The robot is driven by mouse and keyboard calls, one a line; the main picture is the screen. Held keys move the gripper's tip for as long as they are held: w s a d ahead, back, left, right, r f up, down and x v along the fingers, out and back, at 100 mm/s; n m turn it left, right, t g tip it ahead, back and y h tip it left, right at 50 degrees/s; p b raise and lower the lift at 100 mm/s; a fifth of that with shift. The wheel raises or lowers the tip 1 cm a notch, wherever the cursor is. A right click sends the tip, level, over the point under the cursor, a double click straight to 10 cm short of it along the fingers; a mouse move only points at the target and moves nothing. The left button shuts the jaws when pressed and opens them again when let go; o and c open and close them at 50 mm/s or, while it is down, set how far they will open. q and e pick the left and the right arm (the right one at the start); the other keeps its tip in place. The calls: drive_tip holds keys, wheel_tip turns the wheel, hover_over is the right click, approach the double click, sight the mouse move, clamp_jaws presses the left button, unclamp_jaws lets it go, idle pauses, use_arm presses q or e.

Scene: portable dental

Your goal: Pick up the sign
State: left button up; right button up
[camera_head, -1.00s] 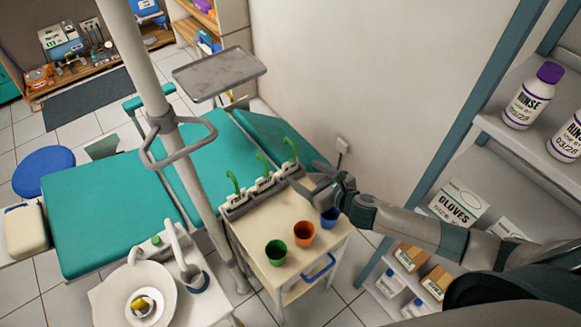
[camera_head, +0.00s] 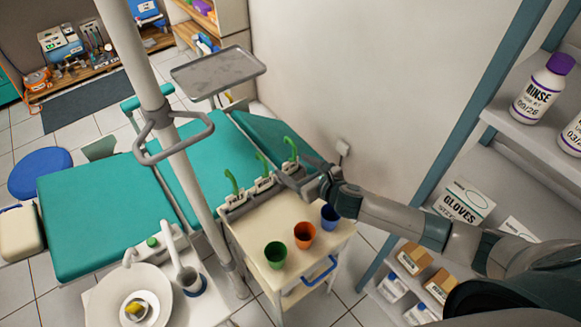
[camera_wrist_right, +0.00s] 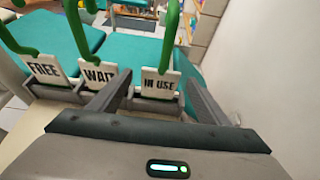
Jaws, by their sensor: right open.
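Three white signs with green hook-shaped handles stand in a row of slots at the back edge of a cream cart. In the right wrist view they read FREE (camera_wrist_right: 45,70), WAIT (camera_wrist_right: 99,76) and IN USE (camera_wrist_right: 161,82). The head view shows their green hooks, with the IN USE sign's hook (camera_head: 290,149) at the right end. My right gripper (camera_head: 297,178) is open at that end. In the right wrist view its fingers (camera_wrist_right: 158,84) appear on either side of the IN USE sign; I cannot tell whether they touch it. My left gripper is not in view.
Green (camera_head: 275,254), orange (camera_head: 304,235) and blue (camera_head: 329,217) cups stand on the cart (camera_head: 262,228), below my right arm. A grey pole (camera_head: 176,150) stands left of the cart. A shelf (camera_head: 470,120) with bottles and boxes is at right, and a wall stands behind.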

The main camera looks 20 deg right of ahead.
sight(293, 144)
drive_tip(key=c, duration=1.1)
drive_tip(key=shift+c, duration=0.2)
wheel_tip(293, 144, up, 10)
drive_tip(key=shift+r+b, duration=0.1)
drive_tip(key=shift+b, duration=0.45)
